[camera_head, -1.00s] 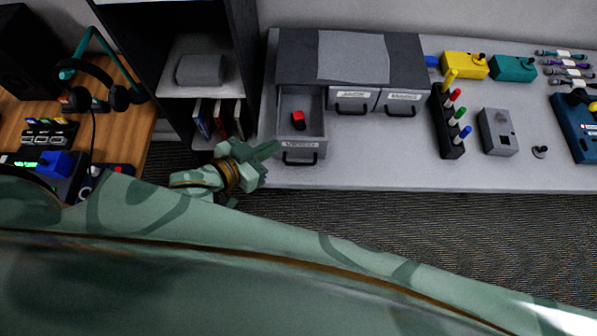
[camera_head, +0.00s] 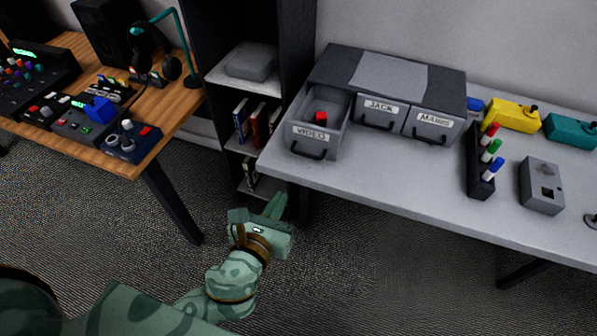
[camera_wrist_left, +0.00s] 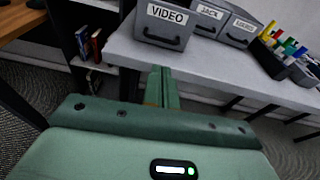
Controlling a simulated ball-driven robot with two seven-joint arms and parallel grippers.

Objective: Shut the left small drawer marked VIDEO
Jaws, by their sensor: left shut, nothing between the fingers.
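The drawer marked VIDEO (camera_head: 312,141) is the left one of a row of small grey drawers. It is pulled out, and a red object (camera_head: 320,117) lies inside it. Its label and dark handle (camera_head: 308,152) face the front edge of the table. It also shows at the top of the left wrist view (camera_wrist_left: 164,25). My left gripper (camera_head: 277,205) is shut and empty. It is in front of the table and below its top, apart from the drawer. In the left wrist view its fingers (camera_wrist_left: 161,75) point toward the table edge under the drawer. My right gripper is not in view.
The drawers marked JACK (camera_head: 381,111) and another (camera_head: 434,124) beside it are shut. A marker stand (camera_head: 480,172) and a grey box (camera_head: 541,186) stand on the table (camera_head: 400,185) to the right. A shelf (camera_head: 240,80) and a wooden desk (camera_head: 130,165) are on the left.

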